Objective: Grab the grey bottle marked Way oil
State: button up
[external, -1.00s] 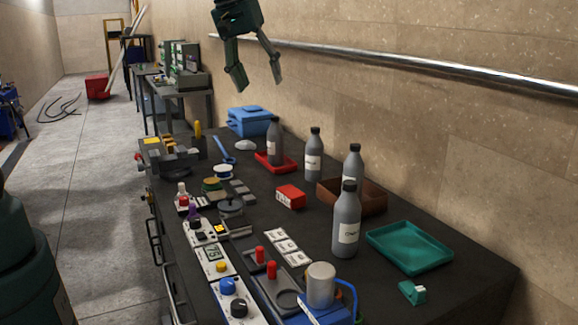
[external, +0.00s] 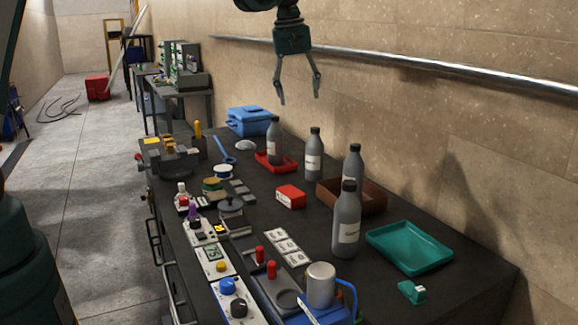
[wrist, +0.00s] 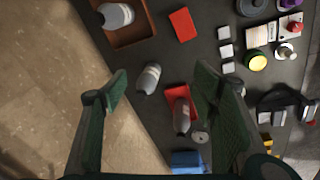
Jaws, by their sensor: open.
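Several grey bottles with black caps and white labels stand on the dark bench, their label text too small to read for certain. One bottle (external: 274,142) stands in a red tray, one (external: 314,160) stands free beside it, one (external: 352,168) is in a brown tray, and one (external: 346,225) stands nearest the camera. My gripper (external: 299,98) is open and empty, pointing down above the bench's far part. In the wrist view, the free bottle (wrist: 149,78) shows between the open fingers, below them; the red-tray bottle (wrist: 182,116) is near the right finger.
The red tray (external: 262,160), brown tray (external: 328,190) and a red box (external: 291,197) lie around the free bottle. A green tray (external: 409,248) is at the right.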

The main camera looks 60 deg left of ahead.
aim_at(315, 128)
jog(key=w+a+f+n, duration=0.1)
jog(key=w+a+f, duration=0.2)
jog(key=w+f, duration=0.1)
jog(key=w+a+f+n+g, duration=0.1)
jog(key=w+a+f+n, duration=0.1)
jog(key=w+a+f, duration=0.2)
jog(key=w+a+f+n+g, duration=0.1)
jog(key=w+a+f, duration=0.3)
jog(key=f, duration=0.4)
jog(key=shift+w+f+n, duration=0.2)
jog(key=shift+w+n, duration=0.4)
jog(key=shift+a+f, duration=0.1)
jog(key=shift+f, duration=0.15)
jog(key=shift+f, duration=1.3)
jog(key=shift+f, duration=2.6)
jog(key=shift+c, duration=0.2)
